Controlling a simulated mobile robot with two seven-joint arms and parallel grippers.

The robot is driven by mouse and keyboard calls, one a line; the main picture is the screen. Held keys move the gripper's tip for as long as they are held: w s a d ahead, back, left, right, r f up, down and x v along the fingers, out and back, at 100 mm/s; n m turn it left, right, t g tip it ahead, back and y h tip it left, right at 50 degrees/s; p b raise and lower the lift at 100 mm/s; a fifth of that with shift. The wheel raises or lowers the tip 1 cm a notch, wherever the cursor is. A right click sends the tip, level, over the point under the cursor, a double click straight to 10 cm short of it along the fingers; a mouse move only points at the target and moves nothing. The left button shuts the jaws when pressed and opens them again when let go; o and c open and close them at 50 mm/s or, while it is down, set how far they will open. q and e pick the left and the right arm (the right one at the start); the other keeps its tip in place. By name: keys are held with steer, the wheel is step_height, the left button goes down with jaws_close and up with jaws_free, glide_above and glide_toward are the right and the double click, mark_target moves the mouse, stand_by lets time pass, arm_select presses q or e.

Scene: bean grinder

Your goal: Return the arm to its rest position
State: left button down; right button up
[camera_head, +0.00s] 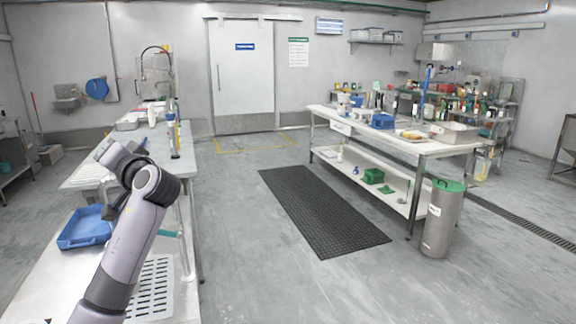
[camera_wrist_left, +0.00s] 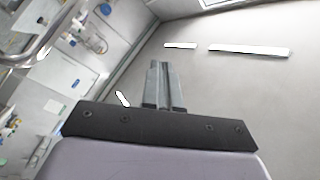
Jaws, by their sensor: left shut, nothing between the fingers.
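My left arm (camera_head: 130,240) rises from the bottom left in the head view and bends at a dark joint above the left counter. I cannot clearly make out its fingers there. In the left wrist view my left gripper (camera_wrist_left: 165,88) has its two grey fingers together, with nothing between them. The fingers stand against a pale, plain surface with bright light strips, apart from any object. My right arm and gripper are not in view.
A blue tray (camera_head: 84,229) lies on the left counter (camera_head: 40,285), beside my arm. A white table (camera_head: 440,150) with bottles and containers stands at the right. A steel bin (camera_head: 441,222) with a green lid stands at its end. A black mat (camera_head: 318,208) lies on the open floor.

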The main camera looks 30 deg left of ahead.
arm_select(q)
steer(key=w+d+f+m+t+h, duration=0.2)
steer(key=w+d+f+m+t, duration=0.25)
steer(key=f, duration=0.25)
steer(key=w+d+f+m+t+h, duration=0.3)
steer(key=f+m+t, duration=0.2)
steer(key=f, duration=0.2)
steer(key=d+f+m+t+h, duration=0.2)
steer(key=d+f+m+h, duration=0.45)
steer(key=f, duration=0.95)
steer(key=s+d+f+n+g+h, duration=0.2)
steer(key=s+d+f+g+h, duration=0.2)
steer(key=s+d+f+h, duration=1.05)
steer(key=s+d+f+n+t+y, duration=0.1)
steer(key=d+n+y, duration=0.3)
steer(key=d, duration=1.1)
steer(key=shift+s+d+f+n, duration=0.15)
steer(key=shift+s+f+n, duration=0.25)
steer(key=shift+s+f, duration=0.45)
steer(key=shift+t, duration=0.25)
